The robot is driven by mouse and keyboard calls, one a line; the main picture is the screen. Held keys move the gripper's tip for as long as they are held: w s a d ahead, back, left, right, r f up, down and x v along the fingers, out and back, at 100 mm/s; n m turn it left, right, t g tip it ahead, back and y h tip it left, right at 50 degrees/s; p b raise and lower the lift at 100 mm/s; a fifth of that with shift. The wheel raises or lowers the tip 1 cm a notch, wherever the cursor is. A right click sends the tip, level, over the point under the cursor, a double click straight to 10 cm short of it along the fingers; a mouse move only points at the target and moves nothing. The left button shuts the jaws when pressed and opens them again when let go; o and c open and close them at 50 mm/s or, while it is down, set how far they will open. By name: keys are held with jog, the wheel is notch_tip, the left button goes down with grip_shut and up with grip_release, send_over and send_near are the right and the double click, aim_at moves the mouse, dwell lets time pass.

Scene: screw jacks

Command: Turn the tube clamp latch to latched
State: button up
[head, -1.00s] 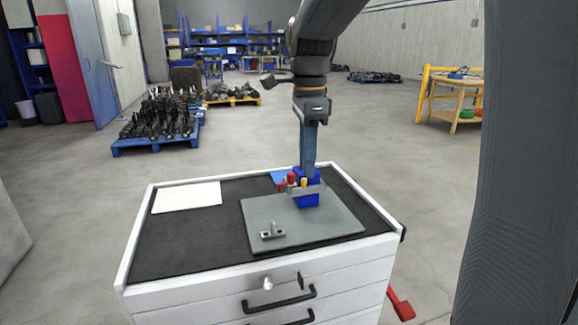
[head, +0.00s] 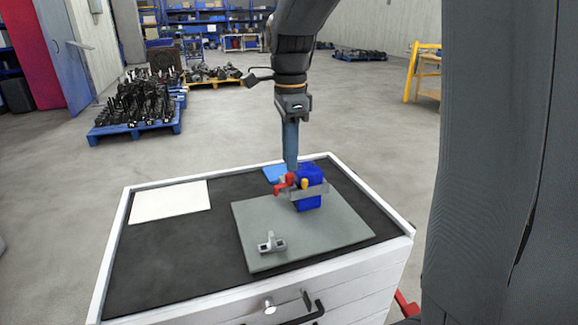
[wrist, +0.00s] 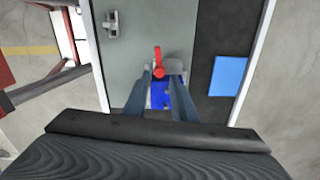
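The tube clamp (head: 308,201) is a blue block with a grey band on the tool cart. Its red latch (head: 283,184) has a short arm that sticks out to the left. A small yellow part (head: 304,183) sits beside it. In the wrist view the red latch (wrist: 158,63) points away from the blue clamp body (wrist: 160,96). My gripper (head: 291,167) points down just above and behind the latch. In the wrist view its fingers (wrist: 162,76) are apart, with the latch's near end seen between the tips. Contact with the latch cannot be told.
The clamp stands on a grey plate (head: 262,215) with a small metal bracket (head: 271,243). A white sheet (head: 168,201) and a blue pad (head: 275,173) lie on the cart's black mat (head: 150,265). The mat's left part is mostly clear.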

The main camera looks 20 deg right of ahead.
aim_at(290, 174)
jog(key=shift+f, duration=1.95)
grip_shut()
jog(key=shift+s+r+n+p, duration=0.1)
jog(key=shift+r+n+p, duration=0.1)
jog(key=shift+n+p, duration=0.6)
jog(key=shift+f+n+p, duration=0.1)
jog(key=shift+n+p, duration=0.5)
jog(key=shift+n, duration=0.2)
grip_release()
